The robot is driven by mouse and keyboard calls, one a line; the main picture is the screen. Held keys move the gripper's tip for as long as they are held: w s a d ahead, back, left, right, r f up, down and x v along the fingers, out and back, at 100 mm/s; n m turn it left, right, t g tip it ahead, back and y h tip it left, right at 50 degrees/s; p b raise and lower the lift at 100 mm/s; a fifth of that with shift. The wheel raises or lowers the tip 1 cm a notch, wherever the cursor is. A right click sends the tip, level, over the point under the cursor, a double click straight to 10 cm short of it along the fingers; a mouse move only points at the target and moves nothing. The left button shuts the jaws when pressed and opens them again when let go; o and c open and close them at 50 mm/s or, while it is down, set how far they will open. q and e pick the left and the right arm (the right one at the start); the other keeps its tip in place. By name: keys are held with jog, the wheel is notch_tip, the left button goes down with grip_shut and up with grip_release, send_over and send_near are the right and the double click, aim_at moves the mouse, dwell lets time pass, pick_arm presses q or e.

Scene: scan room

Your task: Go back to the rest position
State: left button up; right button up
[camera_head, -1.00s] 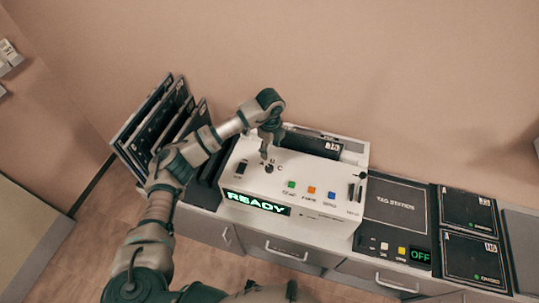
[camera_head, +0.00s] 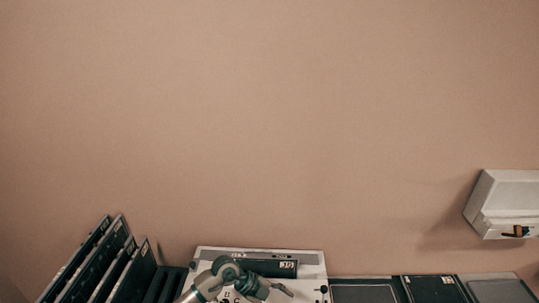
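My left gripper (camera_head: 270,291) is low in the head view, in front of the white scanner machine (camera_head: 310,262). Its arm comes up from the bottom left and bends over the machine. The fingers are small and partly cut off by the bottom edge, so I cannot tell whether they are open or shut. I see nothing held in them. My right gripper is not in view. A dark cassette (camera_head: 262,267) with a white label sits in the slot at the back of the machine.
Several dark panels (camera_head: 85,268) stand in a rack at the left. The dark-topped station (camera_head: 362,292) and a dark cassette (camera_head: 433,288) lie to the right. A white wall box (camera_head: 508,203) hangs at the right. The wall above is bare.

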pick_arm(q)
jog(key=s+d+r+h, duration=0.3)
jog(key=d+r+h, duration=0.1)
jog(key=d+h, duration=0.15)
notch_tip(320, 180, up, 8)
jog(key=n+t+h, duration=0.4)
jog(key=t+h, duration=0.1)
jog(key=t, duration=0.2)
jog(key=w+a+n+t+y, duration=0.4)
jog(key=a+n+t+y, duration=0.2)
jog(key=a+n+t, duration=0.5)
jog(key=s+a+f+n+g+y, duration=0.1)
jog(key=s+a+f+n+y, duration=0.2)
jog(key=a+f+n+y, duration=0.95)
jog(key=s+a+f+m+g+y, duration=0.1)
jog(key=s+a+f+g, duration=0.2)
jog(key=s+f+g, duration=0.75)
jog(key=s+a+f+m+g, duration=0.25)
jog(key=s+f, duration=0.55)
jog(key=s, duration=0.7)
notch_tip(320, 180, down, 26)
jog(key=s+g+b, duration=0.1)
jog(key=s+a+f, duration=0.1)
jog(key=s+f, duration=0.8)
jog(key=s+a+f+g+b, duration=0.1)
jog(key=s+a+f, duration=0.1)
jog(key=s+f, duration=0.7)
jog(key=shift+a+f+n+y+b, duration=0.2)
jog(key=shift+a+n+y+b, duration=0.05)
jog(key=shift+n+y+b, duration=0.05)
